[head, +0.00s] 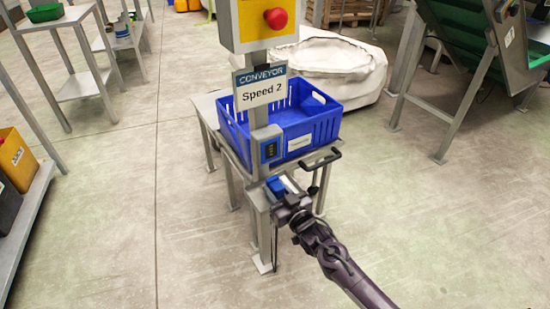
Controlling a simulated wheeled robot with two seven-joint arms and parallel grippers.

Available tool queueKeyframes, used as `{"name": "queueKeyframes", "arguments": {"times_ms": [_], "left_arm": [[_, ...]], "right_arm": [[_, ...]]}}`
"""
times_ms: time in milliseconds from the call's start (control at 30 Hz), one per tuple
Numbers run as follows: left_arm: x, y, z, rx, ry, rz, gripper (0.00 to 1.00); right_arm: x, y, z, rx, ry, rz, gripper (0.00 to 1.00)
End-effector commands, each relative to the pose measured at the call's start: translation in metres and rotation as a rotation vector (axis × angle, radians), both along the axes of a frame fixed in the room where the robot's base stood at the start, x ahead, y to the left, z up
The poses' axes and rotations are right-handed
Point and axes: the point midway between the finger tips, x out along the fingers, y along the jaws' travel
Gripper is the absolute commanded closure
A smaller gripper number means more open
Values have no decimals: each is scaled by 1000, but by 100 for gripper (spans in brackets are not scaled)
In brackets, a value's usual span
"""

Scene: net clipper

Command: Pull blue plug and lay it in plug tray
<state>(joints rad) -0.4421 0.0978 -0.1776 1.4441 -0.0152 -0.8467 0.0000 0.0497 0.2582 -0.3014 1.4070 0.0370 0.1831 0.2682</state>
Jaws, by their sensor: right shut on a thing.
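My right gripper (280,194) comes in from the lower right and is shut on the blue plug (275,185). The plug is a small blue block, partly covered by the fingers, just below the socket box (270,150) on the grey post. A dark cable hangs down below the gripper. A blue crate (325,128) with a small white label stands on the grey stand behind the post. The label is too small to read, and I cannot tell which thing is the plug tray. My left gripper is not in view.
A sign (261,88) reads "CONVEYOR Speed 2", below a yellow box with a red emergency button (275,18). A black handle (321,160) sits at the stand's front edge. A white sack (330,65) lies behind. The floor (110,220) at left is clear.

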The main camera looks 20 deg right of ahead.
Motion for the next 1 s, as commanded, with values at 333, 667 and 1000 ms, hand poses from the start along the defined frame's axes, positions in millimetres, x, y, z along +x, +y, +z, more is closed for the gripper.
{"name": "queueKeyframes", "arguments": {"times_ms": [333,667,1000], "left_arm": [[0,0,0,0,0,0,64],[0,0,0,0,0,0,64],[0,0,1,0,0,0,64]], "right_arm": [[0,0,0,0,-1,0,100],[0,0,0,0,-1,0,42],[-3,-1,-1,0,1,0,39]]}}
